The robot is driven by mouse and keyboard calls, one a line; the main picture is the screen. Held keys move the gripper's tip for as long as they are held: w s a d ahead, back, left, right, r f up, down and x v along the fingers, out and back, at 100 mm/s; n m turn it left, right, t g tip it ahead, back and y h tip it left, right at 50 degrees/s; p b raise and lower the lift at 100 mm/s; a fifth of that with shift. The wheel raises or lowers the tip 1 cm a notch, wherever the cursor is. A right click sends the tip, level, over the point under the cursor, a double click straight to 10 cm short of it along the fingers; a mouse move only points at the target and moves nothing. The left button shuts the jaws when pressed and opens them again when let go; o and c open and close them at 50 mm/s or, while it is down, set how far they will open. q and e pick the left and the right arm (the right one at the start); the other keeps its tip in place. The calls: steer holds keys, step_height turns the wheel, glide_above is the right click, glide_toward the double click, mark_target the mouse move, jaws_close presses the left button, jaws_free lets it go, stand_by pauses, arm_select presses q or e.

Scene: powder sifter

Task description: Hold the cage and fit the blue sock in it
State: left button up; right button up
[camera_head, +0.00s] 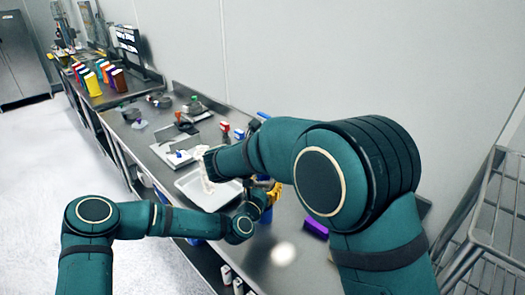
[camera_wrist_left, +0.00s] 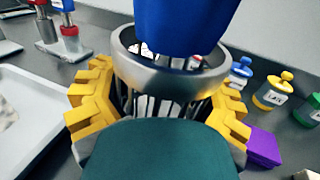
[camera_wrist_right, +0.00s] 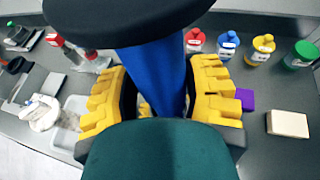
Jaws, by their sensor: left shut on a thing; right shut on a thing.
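In the left wrist view my left gripper (camera_wrist_left: 158,105) is shut on the metal cage (camera_wrist_left: 170,75), whose wide ring faces up and whose bars run down between the yellow fingers. The blue sock (camera_wrist_left: 180,22) is right above the ring, and its lower end overlaps the opening; bars show below it. In the right wrist view my right gripper (camera_wrist_right: 165,95) is shut on the blue sock (camera_wrist_right: 155,75), below its wide black top (camera_wrist_right: 120,15). The cage's lower part is hidden. In the head view my arms cover most of both grippers.
A white tray (camera_head: 188,184) lies on the steel counter left of the grippers. A purple block (camera_head: 315,229) and a beige block (camera_wrist_right: 287,123) lie to the right. Several capped bottles (camera_wrist_right: 228,43) stand along the back. A wire rack (camera_head: 490,220) stands at the far right.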

steer(key=shift+f, duration=1.4)
steer(key=o, duration=1.3)
steer(key=shift+f, duration=0.1)
steer(key=shift+s, duration=0.15)
steer(key=v, duration=1.2)
steer(key=shift+c, duration=0.5)
